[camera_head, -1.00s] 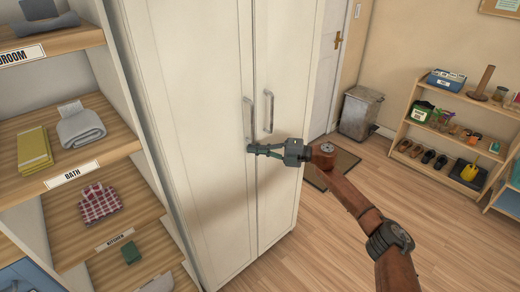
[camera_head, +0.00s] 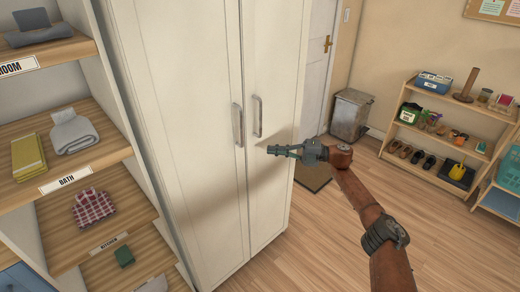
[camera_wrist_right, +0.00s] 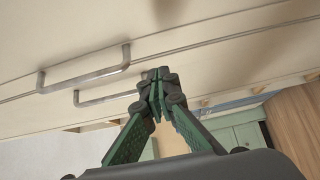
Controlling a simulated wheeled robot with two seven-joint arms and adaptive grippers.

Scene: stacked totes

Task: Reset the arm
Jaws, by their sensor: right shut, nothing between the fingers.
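My right gripper (camera_head: 270,150) is shut and empty, in front of the white wardrobe's right door (camera_head: 272,100). It points left, a little below and right of the two handles. The left handle (camera_head: 238,125) and the right handle (camera_head: 257,117) are apart from it in the head view. In the right wrist view the closed fingers (camera_wrist_right: 158,82) show in the middle, with the two metal handles (camera_wrist_right: 85,72) to their left. Both wardrobe doors look closed. My left gripper is not in view.
An open shelf unit (camera_head: 85,165) with folded cloths stands at the left. A grey bin (camera_head: 350,115) stands by the back door. A low rack (camera_head: 440,140) with shoes and jars is at the right. The wooden floor (camera_head: 320,250) between is clear.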

